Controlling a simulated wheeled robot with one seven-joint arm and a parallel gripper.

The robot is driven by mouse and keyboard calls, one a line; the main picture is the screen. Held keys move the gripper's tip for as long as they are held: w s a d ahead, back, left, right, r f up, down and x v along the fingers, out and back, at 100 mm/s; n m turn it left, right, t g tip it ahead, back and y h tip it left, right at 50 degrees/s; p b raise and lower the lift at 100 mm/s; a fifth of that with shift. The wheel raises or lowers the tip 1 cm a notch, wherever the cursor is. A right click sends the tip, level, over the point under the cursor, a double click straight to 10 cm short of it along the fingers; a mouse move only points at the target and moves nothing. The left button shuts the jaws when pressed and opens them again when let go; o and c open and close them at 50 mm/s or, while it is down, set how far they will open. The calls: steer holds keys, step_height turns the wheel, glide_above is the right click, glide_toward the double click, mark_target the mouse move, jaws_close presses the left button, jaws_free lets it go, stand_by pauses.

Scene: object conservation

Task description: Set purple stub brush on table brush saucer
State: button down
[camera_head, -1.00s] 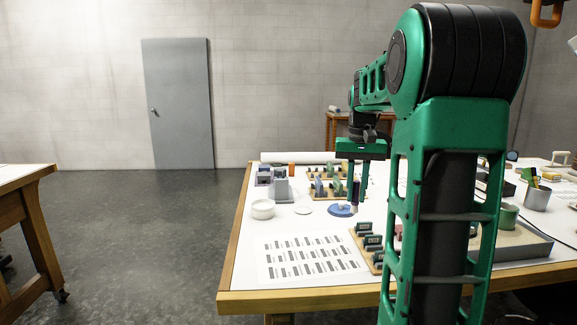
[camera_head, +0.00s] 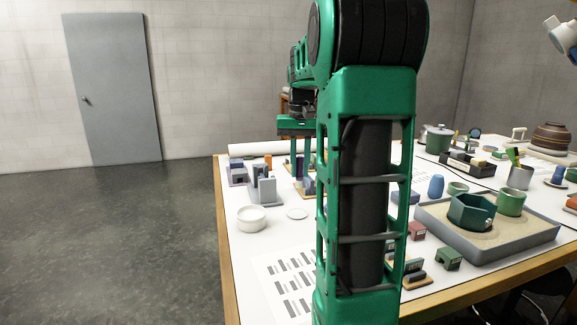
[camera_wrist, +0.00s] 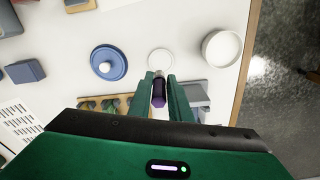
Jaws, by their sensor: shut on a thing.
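My gripper (camera_head: 301,178) is shut on the purple stub brush (camera_wrist: 159,92). The brush hangs between the two green fingers, its pale end pointing away from the palm. A small flat white saucer (camera_wrist: 160,59) lies just beyond the brush tip in the wrist view; it also shows on the table in the head view (camera_head: 297,213). A blue round dish with a pale middle (camera_wrist: 108,62) lies to its left in the wrist view. I cannot tell from looks which is the table brush saucer. My arm hides the blue dish in the head view.
A white bowl (camera_head: 252,218) stands beside the white saucer, near the table's left edge. Grey blocks (camera_head: 262,187) stand behind it. A printed sheet (camera_head: 285,283) lies in front. A grey sand tray (camera_head: 487,240) with green pots is at right. My arm hides the table's middle.

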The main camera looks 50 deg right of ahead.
mark_target(299, 181)
steer(key=shift+w+a+f, duration=0.1)
steer(key=shift+f, duration=0.55)
steer(key=shift+w+a+f, duration=0.1)
steer(key=shift+f, duration=0.5)
steer(key=shift+s+d+f, duration=0.1)
steer(key=shift+d+f, duration=0.1)
steer(key=shift+f, duration=1.8)
steer(key=shift+a+f, duration=0.15)
steer(key=shift+f, duration=1.05)
steer(key=shift+f, duration=0.1)
steer(key=c, duration=1.6)
jaws_free()
steer(key=shift+o, duration=0.2)
step_height(299, 181, up, 11)
steer(key=shift+s+a+f, duration=0.1)
